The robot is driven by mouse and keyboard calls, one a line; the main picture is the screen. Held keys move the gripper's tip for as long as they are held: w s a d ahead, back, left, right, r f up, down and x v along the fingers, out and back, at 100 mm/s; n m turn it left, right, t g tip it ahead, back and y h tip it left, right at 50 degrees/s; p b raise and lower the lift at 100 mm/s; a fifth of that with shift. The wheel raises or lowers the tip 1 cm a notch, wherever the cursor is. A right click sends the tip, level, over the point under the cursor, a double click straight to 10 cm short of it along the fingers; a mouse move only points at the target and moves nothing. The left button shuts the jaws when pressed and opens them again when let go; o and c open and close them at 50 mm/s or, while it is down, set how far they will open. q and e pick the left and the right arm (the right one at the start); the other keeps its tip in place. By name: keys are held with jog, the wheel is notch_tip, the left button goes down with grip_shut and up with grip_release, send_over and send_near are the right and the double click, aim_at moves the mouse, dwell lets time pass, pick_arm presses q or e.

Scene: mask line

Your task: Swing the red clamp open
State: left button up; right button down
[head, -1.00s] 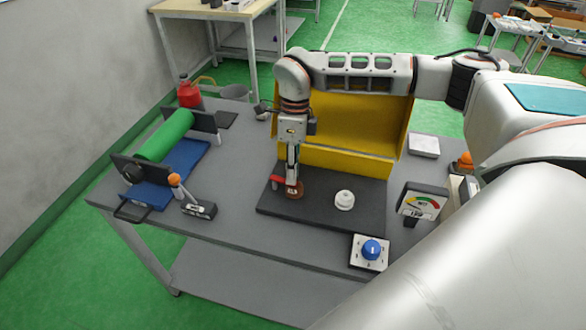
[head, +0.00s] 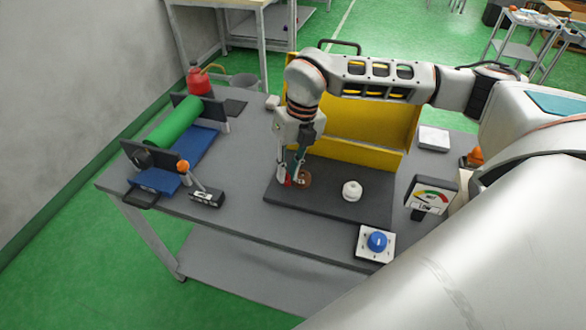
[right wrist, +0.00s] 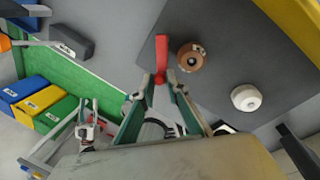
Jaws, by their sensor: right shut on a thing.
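The red clamp (head: 288,182) is a small red lever on the dark board (head: 335,203), just left of a brown roll (head: 303,179). In the right wrist view the red clamp (right wrist: 161,50) points away from the gripper, beside the brown roll (right wrist: 191,57). My right gripper (head: 287,181) reaches down to the board and is shut on the near end of the red clamp. The fingertips (right wrist: 160,82) meet at that end. In the head view the fingers partly hide the clamp. My left gripper is not in view.
A white knob (head: 352,191) stands on the board right of the roll. A yellow panel (head: 357,140) rises behind. A gauge (head: 431,196) and a blue button (head: 377,241) are at the right. A green roller (head: 174,122) and an orange-tipped lever (head: 184,167) are left.

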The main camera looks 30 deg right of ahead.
jog(key=m, duration=0.1)
jog(key=a+m, duration=0.1)
jog(key=m, duration=0.1)
jog(key=shift+w+a+t+b, duration=0.3)
jog(key=shift+b, duration=0.1)
jog(key=shift+w+a+m+t+b, duration=0.15)
jog(key=shift+w+a+m, duration=0.1)
jog(key=shift+m, duration=0.6)
jog(key=shift+w+a+m+t+b, duration=0.15)
jog(key=shift+w+a+m, duration=0.1)
jog(key=shift+m, duration=0.6)
jog(key=shift+r+h, duration=0.1)
jog(key=shift+h, duration=0.2)
jog(key=c, duration=2)
grip_release()
jog(key=r, duration=0.4)
jog(key=s+d+r, duration=0.1)
jog(key=r, duration=0.6)
jog(key=shift+s+d+r, duration=0.3)
jog(key=shift+d+r, duration=0.05)
jog(key=shift+d, duration=0.05)
